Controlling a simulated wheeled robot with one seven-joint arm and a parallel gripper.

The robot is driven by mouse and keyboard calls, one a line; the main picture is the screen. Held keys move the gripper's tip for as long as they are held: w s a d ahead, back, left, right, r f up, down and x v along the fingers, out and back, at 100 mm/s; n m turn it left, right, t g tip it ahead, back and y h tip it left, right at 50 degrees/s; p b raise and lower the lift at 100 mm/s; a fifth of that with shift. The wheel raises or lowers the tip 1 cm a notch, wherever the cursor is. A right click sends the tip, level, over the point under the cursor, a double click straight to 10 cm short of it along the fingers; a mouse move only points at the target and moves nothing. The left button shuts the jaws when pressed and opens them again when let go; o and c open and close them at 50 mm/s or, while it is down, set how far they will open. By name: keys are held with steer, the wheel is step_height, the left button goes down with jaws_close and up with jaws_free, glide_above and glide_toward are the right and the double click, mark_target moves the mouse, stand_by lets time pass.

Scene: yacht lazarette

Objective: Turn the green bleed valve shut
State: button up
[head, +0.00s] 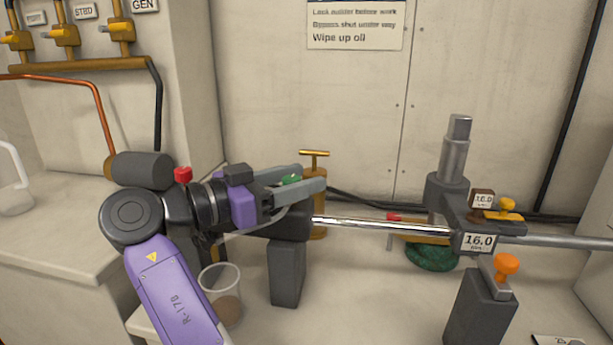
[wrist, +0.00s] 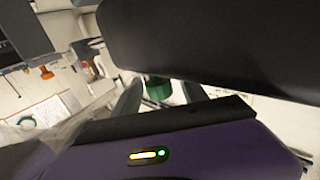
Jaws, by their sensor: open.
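The green bleed valve (head: 291,179) shows as a small green knob between the fingers of my gripper (head: 308,178) in the head view. It sits by the dark cylinder body at the left end of the steel rod. In the wrist view the green valve (wrist: 158,90) lies between the two grey fingertips (wrist: 160,98), partly hidden by the dark body above it. My gripper is open, with a finger on either side of the valve. I cannot tell whether either finger touches it.
A red knob (head: 182,174) stands left of my gripper. A clear cup (head: 221,291) with brownish liquid is below my wrist. A brass pump with a T-handle (head: 314,155) stands behind my fingers. The steel rod (head: 380,226) runs right to a clamp labelled 16.0 (head: 478,242).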

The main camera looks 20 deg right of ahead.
mark_target(284, 184)
steer(key=a, duration=0.4)
steer(key=s+a, duration=0.1)
steer(key=a, duration=0.1)
steer(key=shift+p, duration=0.3)
